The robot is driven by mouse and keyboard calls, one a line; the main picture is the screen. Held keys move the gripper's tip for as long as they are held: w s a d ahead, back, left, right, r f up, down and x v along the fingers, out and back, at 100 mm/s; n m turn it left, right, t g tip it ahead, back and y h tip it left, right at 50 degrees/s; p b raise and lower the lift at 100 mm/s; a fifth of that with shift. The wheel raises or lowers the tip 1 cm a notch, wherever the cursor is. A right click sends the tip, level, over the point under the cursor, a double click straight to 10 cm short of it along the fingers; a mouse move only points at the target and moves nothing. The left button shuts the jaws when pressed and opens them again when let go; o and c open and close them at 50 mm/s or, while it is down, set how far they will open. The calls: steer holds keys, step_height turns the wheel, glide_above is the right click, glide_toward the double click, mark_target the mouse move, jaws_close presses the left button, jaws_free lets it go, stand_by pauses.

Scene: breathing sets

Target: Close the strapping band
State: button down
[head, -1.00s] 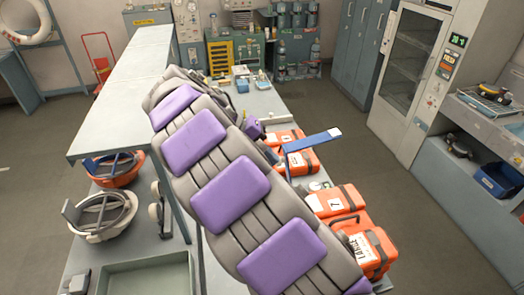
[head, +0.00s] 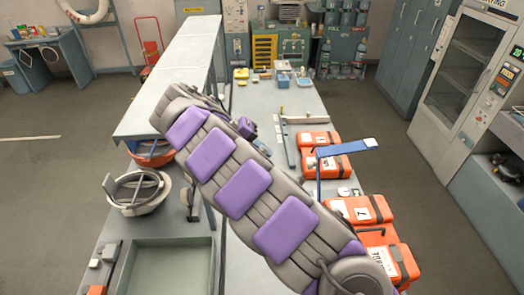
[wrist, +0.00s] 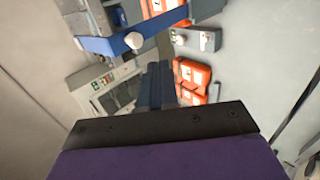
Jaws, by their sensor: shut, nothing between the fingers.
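The strapping band (head: 345,149) is a blue strip with a pale tip, standing up and bent out to the right beside the orange cases in the head view. Its loose end is raised. It also shows at the upper left in the wrist view (wrist: 95,44), with a white tip. One orange case (head: 326,166) is next to it; I cannot tell where the band is fixed. My gripper (wrist: 158,68) is shut and empty, its dark fingers below and right of the band's tip in the wrist view. In the head view my arm hides most of the gripper.
More orange cases (head: 362,209) line the right side of the bench (head: 262,98). A grey tray (head: 168,268) and a white bowl-shaped item (head: 136,192) lie left of my arm. A raised pale shelf (head: 185,75) runs along the left. Open floor (head: 405,150) lies right of the bench.

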steer(key=d+f, duration=0.4)
steer(key=d, duration=0.5)
steer(key=shift+d+f+p, duration=0.25)
steer(key=shift+d+p, duration=0.1)
steer(key=shift+d, duration=0.05)
steer(key=shift+s, duration=0.1)
